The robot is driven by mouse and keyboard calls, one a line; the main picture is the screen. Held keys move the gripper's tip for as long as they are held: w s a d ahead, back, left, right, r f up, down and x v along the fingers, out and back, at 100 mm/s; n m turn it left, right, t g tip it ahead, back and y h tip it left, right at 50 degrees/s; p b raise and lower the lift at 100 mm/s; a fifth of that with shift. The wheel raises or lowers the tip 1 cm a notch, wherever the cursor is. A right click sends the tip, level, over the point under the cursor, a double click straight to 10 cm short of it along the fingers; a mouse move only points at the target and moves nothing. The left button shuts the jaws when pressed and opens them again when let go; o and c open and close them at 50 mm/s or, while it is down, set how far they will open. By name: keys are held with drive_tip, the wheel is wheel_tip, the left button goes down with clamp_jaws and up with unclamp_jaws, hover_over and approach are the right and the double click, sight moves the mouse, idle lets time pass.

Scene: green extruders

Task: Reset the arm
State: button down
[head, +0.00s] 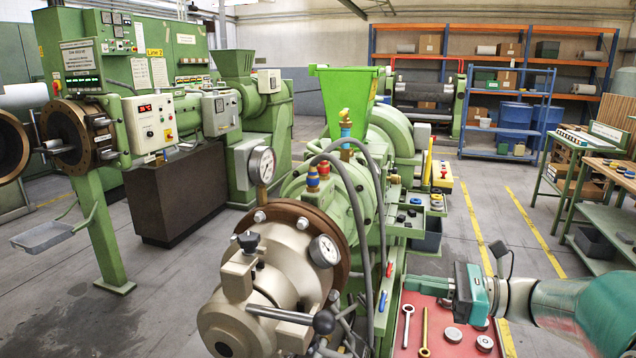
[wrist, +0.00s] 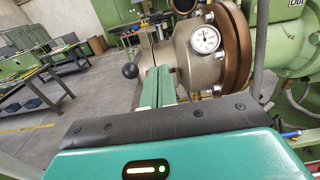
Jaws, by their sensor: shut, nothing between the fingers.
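My gripper (head: 410,284) is at the lower right of the head view, at the end of my arm, which reaches in from the right edge. Its green fingers point left toward the near extruder (head: 345,195), above a red tray top. In the wrist view my gripper's fingers (wrist: 157,70) lie side by side, shut and empty. Beyond them is the extruder's metal head (wrist: 185,50) with a round gauge (wrist: 204,39) and a black ball knob (wrist: 130,71). I cannot tell the exact gap between fingertips and machine.
Wrenches (head: 407,322) and small round parts (head: 453,334) lie on the red surface (head: 436,313) below my gripper. A workbench (head: 610,172) stands at the right, and blue shelving (head: 508,110) stands behind. Floor with yellow lines (head: 530,225) is clear between them.

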drive_tip(key=s+a+f+n+g+h, duration=0.45)
drive_tip(key=s+a+n+h, duration=0.3)
drive_tip(key=s, duration=0.25)
drive_tip(key=s+d+f+n+t+h, duration=0.3)
drive_tip(key=s+n+h, duration=0.5)
drive_tip(key=n, duration=0.6)
drive_tip(key=shift+s+d+t+h, duration=0.25)
drive_tip(key=shift+d+t+h, duration=0.55)
drive_tip(key=shift+d, duration=0.3)
drive_tip(key=c, duration=2.1)
unclamp_jaws()
drive_tip(key=shift+f, duration=0.1)
